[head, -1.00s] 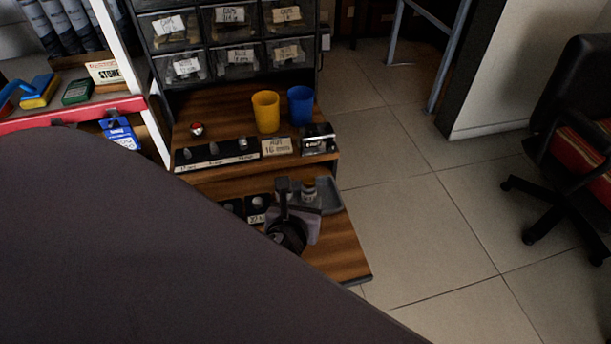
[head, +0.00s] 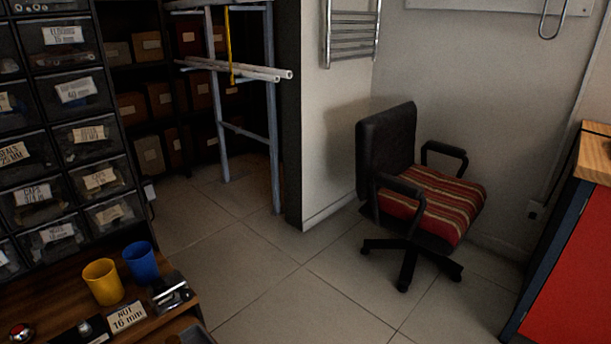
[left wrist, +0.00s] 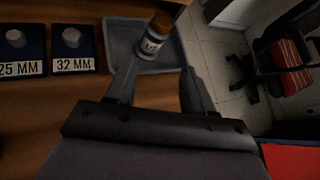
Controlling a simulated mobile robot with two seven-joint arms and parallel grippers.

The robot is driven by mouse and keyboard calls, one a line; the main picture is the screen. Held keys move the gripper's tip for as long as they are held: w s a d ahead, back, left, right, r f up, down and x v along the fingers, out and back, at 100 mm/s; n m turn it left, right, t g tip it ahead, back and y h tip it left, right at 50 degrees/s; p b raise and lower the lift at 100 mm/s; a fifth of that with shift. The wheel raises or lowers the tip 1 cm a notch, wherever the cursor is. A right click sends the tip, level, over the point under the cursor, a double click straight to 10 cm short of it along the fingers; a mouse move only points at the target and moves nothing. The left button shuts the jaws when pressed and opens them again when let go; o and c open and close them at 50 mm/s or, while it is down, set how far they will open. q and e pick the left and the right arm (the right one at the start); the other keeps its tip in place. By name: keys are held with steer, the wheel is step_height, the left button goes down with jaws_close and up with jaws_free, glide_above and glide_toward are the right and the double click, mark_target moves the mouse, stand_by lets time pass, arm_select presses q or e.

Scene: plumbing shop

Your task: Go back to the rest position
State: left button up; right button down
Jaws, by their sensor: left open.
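My left gripper (left wrist: 160,72) shows in the left wrist view with its two fingers apart and nothing between them. It is above the wooden bench. Just past its fingertips, a small bottle (left wrist: 152,44) with an orange-brown cap stands on a grey tray (left wrist: 166,62); whether a finger touches the bottle I cannot tell. Neither gripper shows in the head view, and my right gripper is in no view.
A yellow cup (head: 103,283) and a blue cup (head: 141,263) stand on the bench below labelled drawers (head: 87,136). Left of the gripper are 25 MM and 32 MM labels (left wrist: 73,65). A striped office chair (head: 432,200) stands on open tiled floor (head: 285,290); a red cabinet (head: 575,270) is at right.

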arm_select(q)
steer(key=s+d+r+n+h+p, duration=0.1)
steer(key=s+d+n+h+p, duration=0.1)
steer(key=n, duration=1.1)
steer(key=s+d+r+n+h+p, duration=0.1)
steer(key=s+n+h+p, duration=0.3)
steer(key=n, duration=0.9)
steer(key=shift+s+d+r+g+p, duration=0.3)
steer(key=shift+s+d+p, duration=0.4)
steer(key=shift+s+p, duration=1.05)
steer(key=shift+w+p, duration=0.3)
steer(key=shift+w, duration=0.05)
